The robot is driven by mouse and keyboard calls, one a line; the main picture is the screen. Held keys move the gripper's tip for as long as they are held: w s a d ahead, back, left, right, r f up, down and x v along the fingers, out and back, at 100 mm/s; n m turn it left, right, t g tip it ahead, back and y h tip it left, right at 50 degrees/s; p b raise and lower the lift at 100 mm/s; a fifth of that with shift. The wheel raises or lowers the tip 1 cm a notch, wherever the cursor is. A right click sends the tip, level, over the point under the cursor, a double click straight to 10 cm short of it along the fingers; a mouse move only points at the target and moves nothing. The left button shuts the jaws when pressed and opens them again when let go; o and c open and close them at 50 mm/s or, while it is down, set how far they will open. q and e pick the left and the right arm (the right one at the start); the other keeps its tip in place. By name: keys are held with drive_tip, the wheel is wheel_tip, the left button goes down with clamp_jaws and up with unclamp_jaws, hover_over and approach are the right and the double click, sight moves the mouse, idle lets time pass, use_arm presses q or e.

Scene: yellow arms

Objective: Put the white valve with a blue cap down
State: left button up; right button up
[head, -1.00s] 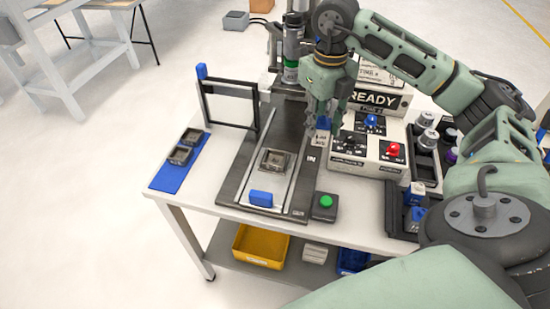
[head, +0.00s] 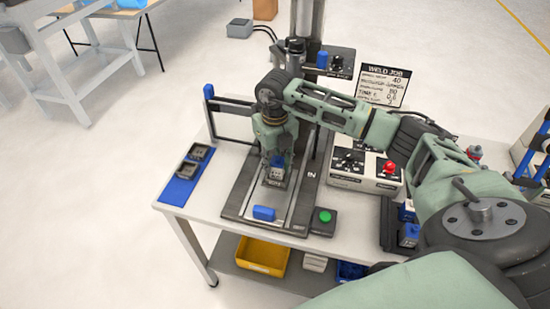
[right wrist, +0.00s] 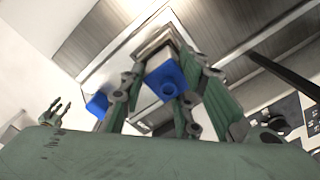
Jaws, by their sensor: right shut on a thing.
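My right gripper (head: 277,166) points down over the slide plate of the welding station. It is shut on the white valve with a blue cap (right wrist: 148,112), whose blue cap (right wrist: 168,82) shows between the fingers in the right wrist view. The valve is at the small grey square fixture (head: 274,182) on the plate, which the gripper partly covers. I cannot tell whether the valve rests in it. A small green gripper, my left gripper (right wrist: 58,110), shows far off in the right wrist view with its fingers apart.
A blue block (head: 264,213) is at the plate's front end, with a green button box (head: 323,221) to its right. A blue tray (head: 178,190) with grey fixtures lies left. A control box (head: 362,172) with a red knob stands right. A frame is behind the gripper.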

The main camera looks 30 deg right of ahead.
drive_tip(key=shift+f, duration=0.3)
use_arm(q)
drive_tip(key=shift+s+r, duration=0.1)
drive_tip(key=shift+s, duration=0.2)
use_arm(e)
drive_tip(key=shift+f, duration=0.2)
drive_tip(key=o, duration=1.2)
